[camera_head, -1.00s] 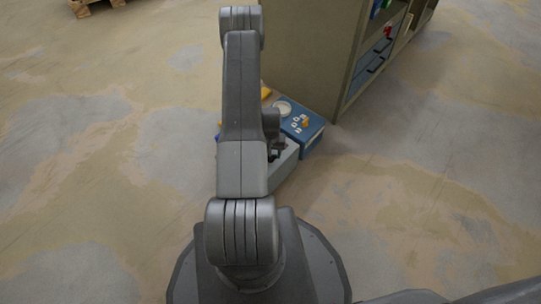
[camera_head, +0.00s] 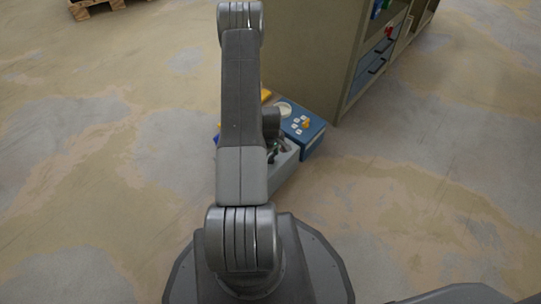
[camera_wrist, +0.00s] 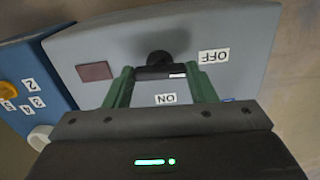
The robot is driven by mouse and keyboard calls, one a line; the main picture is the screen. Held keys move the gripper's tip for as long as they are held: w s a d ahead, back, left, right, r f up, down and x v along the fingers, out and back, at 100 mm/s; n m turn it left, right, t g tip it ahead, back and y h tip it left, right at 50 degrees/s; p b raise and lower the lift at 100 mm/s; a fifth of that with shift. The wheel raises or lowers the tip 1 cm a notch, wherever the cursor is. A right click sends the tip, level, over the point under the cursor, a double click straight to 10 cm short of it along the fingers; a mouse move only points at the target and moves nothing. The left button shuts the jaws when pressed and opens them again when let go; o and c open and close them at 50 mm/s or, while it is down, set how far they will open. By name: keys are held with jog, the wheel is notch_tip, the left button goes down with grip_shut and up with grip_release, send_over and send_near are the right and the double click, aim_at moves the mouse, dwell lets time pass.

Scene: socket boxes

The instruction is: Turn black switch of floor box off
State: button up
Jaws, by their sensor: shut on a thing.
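The grey floor box (camera_wrist: 235,30) fills most of the wrist view. Its black switch (camera_wrist: 159,58) has a round base and a dark handle, with an OFF label to its right and an ON label below it. My gripper (camera_wrist: 160,72) has green fingers, one on each side of the switch handle, and is shut on it. In the head view the grey box (camera_head: 285,168) is partly hidden behind my arm, and the switch cannot be made out there.
A blue box (camera_head: 308,136) with a yellow knob and number labels stands beside the grey box; it also shows in the wrist view (camera_wrist: 38,75). A shelf cabinet (camera_head: 305,50) stands just behind. A pallet (camera_head: 95,6) lies far left. The floor at left and right is clear.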

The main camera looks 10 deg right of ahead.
aim_at(271, 156)
jog(key=shift+n, duration=0.5)
jog(key=o, duration=1)
notch_tip(271, 156, up, 14)
jog(key=p, duration=0.4)
jog(key=shift+p, duration=0.35)
jog(key=shift+f, duration=0.1)
notch_tip(271, 156, down, 14)
jog(key=b, duration=0.4)
jog(key=shift+b, duration=0.4)
